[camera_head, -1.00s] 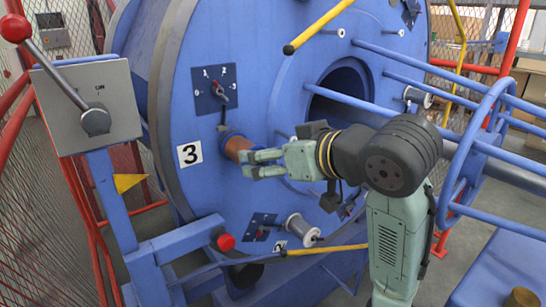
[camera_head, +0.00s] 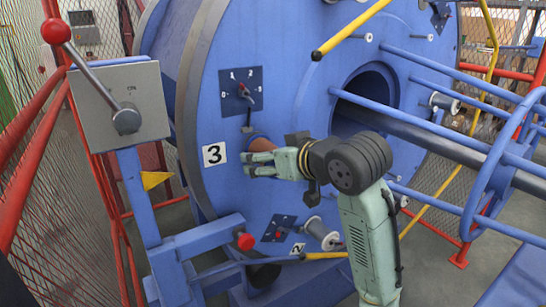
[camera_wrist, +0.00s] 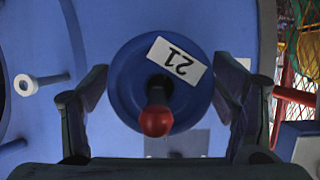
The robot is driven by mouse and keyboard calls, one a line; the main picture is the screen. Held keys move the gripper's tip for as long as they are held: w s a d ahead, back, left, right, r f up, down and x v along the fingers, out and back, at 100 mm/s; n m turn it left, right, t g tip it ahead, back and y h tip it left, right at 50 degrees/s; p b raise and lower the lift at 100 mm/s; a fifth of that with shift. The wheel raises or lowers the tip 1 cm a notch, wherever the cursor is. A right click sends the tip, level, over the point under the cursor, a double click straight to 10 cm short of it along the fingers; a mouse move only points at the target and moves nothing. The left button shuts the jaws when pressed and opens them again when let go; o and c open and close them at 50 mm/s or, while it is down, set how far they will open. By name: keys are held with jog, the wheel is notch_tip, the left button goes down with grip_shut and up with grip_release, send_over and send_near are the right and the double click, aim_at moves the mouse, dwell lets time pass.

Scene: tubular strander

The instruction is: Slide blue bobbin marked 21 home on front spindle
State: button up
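The blue bobbin marked 21 (camera_wrist: 124,85) faces me in the wrist view, with a white upside-down 21 label on its flange. The red-tipped front spindle (camera_wrist: 156,121) sticks out through its centre, so the bobbin is on the spindle. In the head view its copper-brown winding (camera_head: 262,144) shows behind my fingers, close to the drum face. My gripper (camera_head: 249,164) is open there. In the wrist view the gripper (camera_wrist: 160,80) has one finger at each side of the flange, very near its rim. Whether the fingers touch it, and how far on the bobbin sits, I cannot tell.
The large blue drum (camera_head: 290,100) carries a 3 label (camera_head: 214,154) and a small lever plate (camera_head: 241,90). A grey bobbin (camera_head: 322,233) sits lower right. A lever box (camera_head: 120,105) stands left.

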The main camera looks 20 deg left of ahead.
jog(key=c, duration=1.7)
